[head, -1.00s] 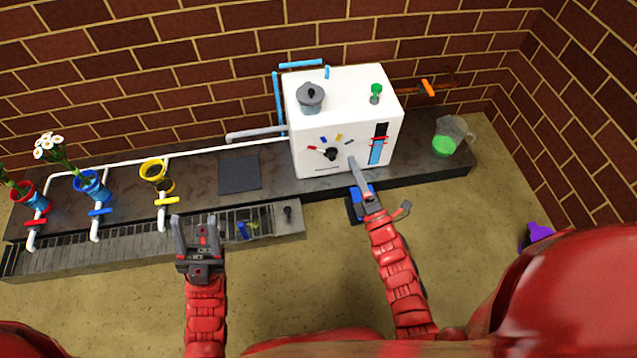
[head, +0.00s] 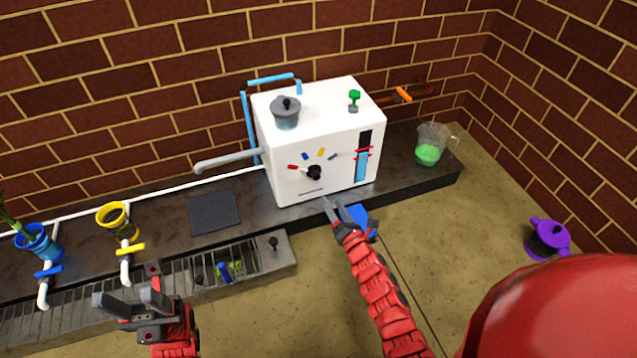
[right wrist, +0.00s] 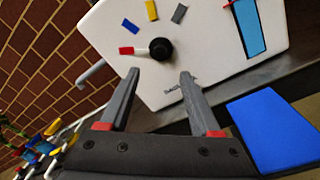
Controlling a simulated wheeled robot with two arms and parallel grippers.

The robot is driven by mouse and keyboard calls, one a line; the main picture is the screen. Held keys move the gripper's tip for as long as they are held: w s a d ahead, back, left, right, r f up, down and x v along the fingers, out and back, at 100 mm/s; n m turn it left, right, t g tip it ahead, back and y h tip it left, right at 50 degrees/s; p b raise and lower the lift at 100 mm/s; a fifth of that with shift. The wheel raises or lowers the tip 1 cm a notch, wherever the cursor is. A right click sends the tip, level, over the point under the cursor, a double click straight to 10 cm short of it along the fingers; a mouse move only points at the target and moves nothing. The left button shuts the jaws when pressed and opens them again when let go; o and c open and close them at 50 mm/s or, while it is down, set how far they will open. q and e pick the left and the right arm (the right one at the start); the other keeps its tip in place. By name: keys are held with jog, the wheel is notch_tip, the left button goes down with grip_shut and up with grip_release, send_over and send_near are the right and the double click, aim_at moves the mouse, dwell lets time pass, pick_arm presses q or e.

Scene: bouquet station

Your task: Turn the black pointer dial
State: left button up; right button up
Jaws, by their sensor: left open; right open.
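The black pointer dial (head: 314,172) is on the front of the white box (head: 290,185), below an arc of red, blue, yellow and grey marks. In the right wrist view the dial (right wrist: 160,49) shows a white pointer directed left, toward the red mark (right wrist: 126,50). My right gripper (head: 328,206) is open and empty, below and in front of the dial. Its fingers also show in the right wrist view (right wrist: 155,80), with the dial beyond the gap between the tips. My left gripper (head: 130,298) is open and empty over the grated trough at the lower left.
A grey lidded pot (head: 286,113) and a green-topped item (head: 354,100) sit on the box. A grey pipe (head: 228,160) juts out at its left. A blue block (head: 357,222) is beside my right gripper. A jug with green liquid (head: 429,153) stands right.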

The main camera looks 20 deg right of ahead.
aim_at(317, 178)
jog(key=w, duration=0.2)
jog(key=w+b, duration=0.1)
jog(key=w, duration=0.1)
jog(key=w+b, duration=0.1)
jog(key=w, duration=0.1)
jog(key=shift+w+a, duration=0.15)
jog(key=shift+a, duration=0.15)
jog(key=w+b, duration=0.1)
jog(key=w, duration=0.3)
jog(key=shift+w+a, duration=0.15)
jog(key=shift+w, duration=0.05)
jog(key=shift+w+b, duration=0.2)
jog(key=shift+b, duration=0.1)
pick_arm(q)
jog(key=s+a+r+m+t+y, duration=0.2)
jog(key=s+a+m+t+y, duration=0.2)
jog(key=m+y, duration=0.6)
jog(key=s+a+r+m+t+y, duration=0.3)
jog(key=s+m+y, duration=0.6)
jog(key=y, duration=0.8)
jog(key=shift+s+a+r+m+t+y, duration=0.25)
jog(key=shift+a+r+m+t+y, duration=0.1)
jog(key=shift+a+m+t, duration=0.6)
jog(key=shift+a, duration=0.25)
pick_arm(e)
jog(key=shift+c, duration=0.2)
grip_shut()
